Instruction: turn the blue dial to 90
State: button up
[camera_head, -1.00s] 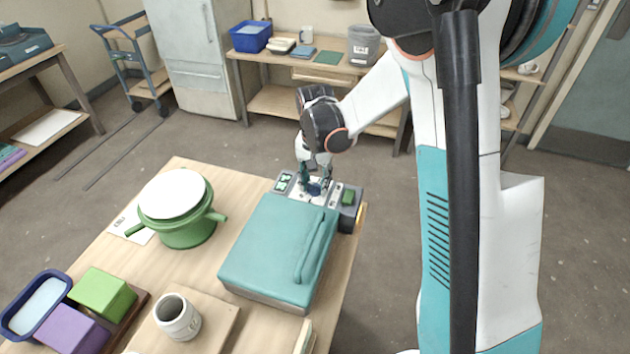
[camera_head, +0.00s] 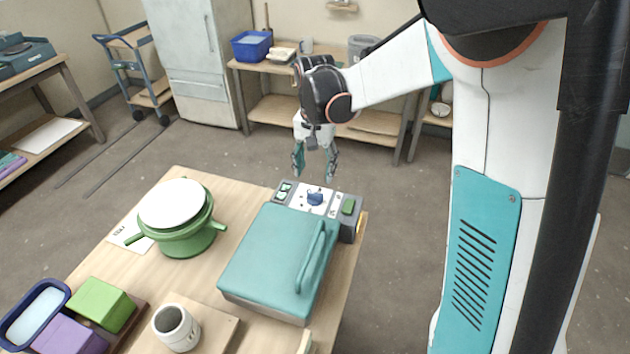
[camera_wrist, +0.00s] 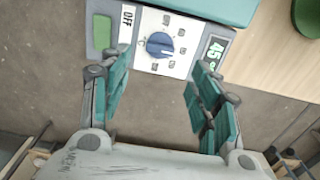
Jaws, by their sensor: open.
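The blue dial (camera_head: 315,198) sits on a white plate on the grey control panel (camera_head: 347,228) behind the teal lid (camera_head: 270,250). The dial also shows in the wrist view (camera_wrist: 160,44), ringed by small marks too small to read surely. A green display (camera_wrist: 214,52) beside it reads 45. My gripper (camera_head: 315,173) is above and behind the panel, apart from the dial. In the wrist view my open, empty gripper (camera_wrist: 162,68) has a teal finger on each side, with the dial beyond the gap between them.
A green button (camera_wrist: 102,31) and an OFF label (camera_wrist: 127,24) flank the dial. A green pot (camera_head: 188,240) with a white top stands left of the machine. A mug (camera_head: 176,327) and coloured blocks are in front. Floor behind the table is clear.

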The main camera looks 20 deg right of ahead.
jog(key=shift+r, duration=1.65)
jog(key=s+r+n+t, duration=0.3)
jog(key=s+r, duration=0.4)
jog(key=s, duration=0.3)
jog(key=s+n+t, duration=0.4)
jog(key=s, duration=0.9)
jog(key=shift+f, duration=0.3)
